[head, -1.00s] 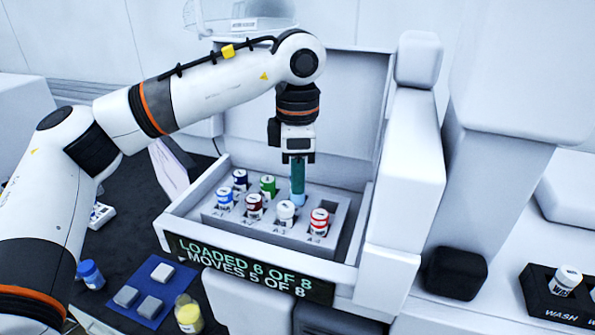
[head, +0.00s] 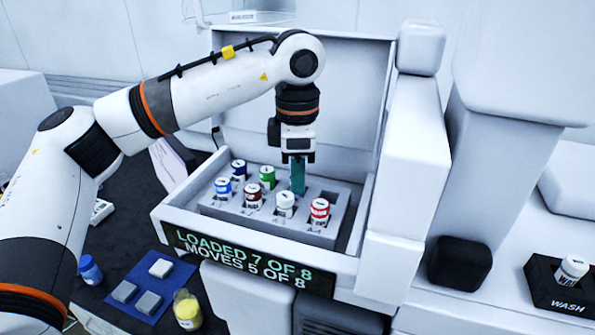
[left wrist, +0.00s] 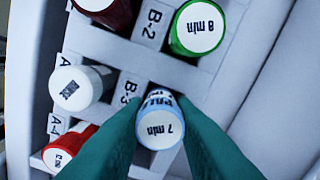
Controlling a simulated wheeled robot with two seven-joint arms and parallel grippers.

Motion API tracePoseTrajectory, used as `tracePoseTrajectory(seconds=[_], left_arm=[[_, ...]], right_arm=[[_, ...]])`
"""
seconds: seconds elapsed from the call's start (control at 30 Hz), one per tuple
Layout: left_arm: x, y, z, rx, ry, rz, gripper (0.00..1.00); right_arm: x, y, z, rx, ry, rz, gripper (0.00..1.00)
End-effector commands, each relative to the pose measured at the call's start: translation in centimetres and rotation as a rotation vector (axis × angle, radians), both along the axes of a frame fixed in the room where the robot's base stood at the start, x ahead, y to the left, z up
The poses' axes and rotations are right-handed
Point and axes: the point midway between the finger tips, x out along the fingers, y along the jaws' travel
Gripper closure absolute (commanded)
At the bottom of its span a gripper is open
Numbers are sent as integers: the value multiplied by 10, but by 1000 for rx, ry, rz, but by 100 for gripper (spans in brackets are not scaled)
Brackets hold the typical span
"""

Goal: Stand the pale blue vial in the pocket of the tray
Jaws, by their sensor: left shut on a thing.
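The pale blue vial (left wrist: 160,128) stands between my left gripper's teal fingers in the left wrist view, its white cap marked "7 min". It sits in the tray pocket beside the B-3 label. My left gripper (head: 298,177) points straight down over the back row of the grey tray (head: 268,224), shut on the vial. In the head view the fingers hide the vial, and its base is out of sight inside the pocket. My right gripper is in neither view.
Close by stand a white-capped vial (head: 286,204), a red vial (head: 320,211) and a green vial (head: 267,178). An open pocket shows at the tray's right. White walls surround the tray. The front display (head: 240,262) reads "LOADED 7 OF 8".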

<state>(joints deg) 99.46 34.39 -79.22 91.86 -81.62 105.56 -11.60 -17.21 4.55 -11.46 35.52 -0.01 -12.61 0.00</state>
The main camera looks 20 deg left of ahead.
Motion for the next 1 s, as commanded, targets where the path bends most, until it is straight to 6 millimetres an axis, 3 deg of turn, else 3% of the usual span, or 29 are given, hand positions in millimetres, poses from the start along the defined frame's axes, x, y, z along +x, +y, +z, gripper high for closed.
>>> tracePoseTrajectory(seconds=[0.3, 0.33, 0.47, 0.67, 0.8, 1.0], left_arm=[[0, 0, -3, 0, 0, 0, 98], [0, 0, -3, 0, 0, 0, 74], [0, 0, -3, 0, 0, 0, 53], [0, 0, -3, 0, 0, 0, 50], [0, 0, -3, 0, 0, 0, 32], [0, 0, -3, 0, 0, 0, 32]], right_arm=[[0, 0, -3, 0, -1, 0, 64], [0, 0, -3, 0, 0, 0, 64], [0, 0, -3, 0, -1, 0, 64], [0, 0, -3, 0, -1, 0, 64], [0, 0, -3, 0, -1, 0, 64], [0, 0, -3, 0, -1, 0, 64]])
